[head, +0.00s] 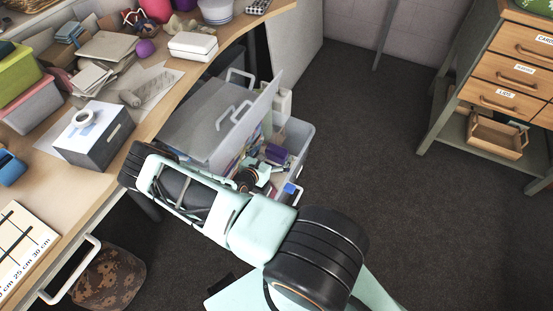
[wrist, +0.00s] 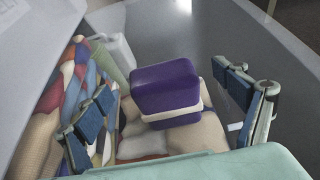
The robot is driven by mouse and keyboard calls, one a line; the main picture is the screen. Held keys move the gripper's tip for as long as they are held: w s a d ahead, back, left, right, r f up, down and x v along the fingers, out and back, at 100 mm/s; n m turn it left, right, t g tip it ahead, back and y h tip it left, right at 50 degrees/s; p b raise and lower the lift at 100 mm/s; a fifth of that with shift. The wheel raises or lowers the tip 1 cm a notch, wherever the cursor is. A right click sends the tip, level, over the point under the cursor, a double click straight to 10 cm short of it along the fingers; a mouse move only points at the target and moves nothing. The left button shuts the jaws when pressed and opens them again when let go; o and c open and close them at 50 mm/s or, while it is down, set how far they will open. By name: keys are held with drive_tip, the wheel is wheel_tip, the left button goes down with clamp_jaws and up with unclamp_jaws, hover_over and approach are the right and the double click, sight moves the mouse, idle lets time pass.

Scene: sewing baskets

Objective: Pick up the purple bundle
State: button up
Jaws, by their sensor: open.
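The purple bundle (wrist: 165,85) is a block with rounded edges and a pale band around its lower part. It lies among fabric pieces in a grey bin (wrist: 285,45). In the head view the purple bundle (head: 276,153) shows inside the bin (head: 301,140). My gripper (wrist: 163,98) is open, with one blue-padded finger to the left of the bundle and one to the right. Gaps show between the bundle and both fingers. In the head view my gripper (head: 270,182) reaches into the bin, partly hidden by my arm.
A grey lid or panel (head: 245,125) stands tilted at the bin's left side. Colourful fabric rolls (wrist: 75,85) lie left of the bundle. A cluttered desk (head: 165,115) is at the left. A drawer unit (head: 510,75) stands at the right, with clear floor between.

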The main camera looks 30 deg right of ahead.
drive_tip(key=c, duration=1.7)
drive_tip(key=shift+o, duration=0.2)
drive_tip(key=shift+r, duration=0.15)
